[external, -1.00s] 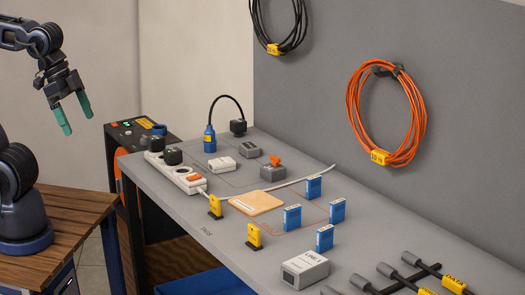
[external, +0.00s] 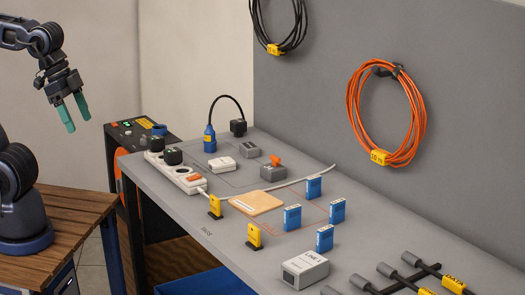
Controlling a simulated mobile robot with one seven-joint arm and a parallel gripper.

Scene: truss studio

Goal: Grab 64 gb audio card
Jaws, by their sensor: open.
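Several small blue cards stand upright on the grey bench: one at the back (external: 314,187), one at the right (external: 337,211), one at the left (external: 292,218) and one at the front (external: 324,238). Their labels are too small to read, so I cannot tell which is the 64 gb audio card. My gripper (external: 75,112) is open and empty, with teal fingers pointing down. It hangs in the air at the upper left, well away from the cards.
An orange cable coil (external: 352,115) hangs on the wall panel. A wooden table (external: 75,225) stands at left.

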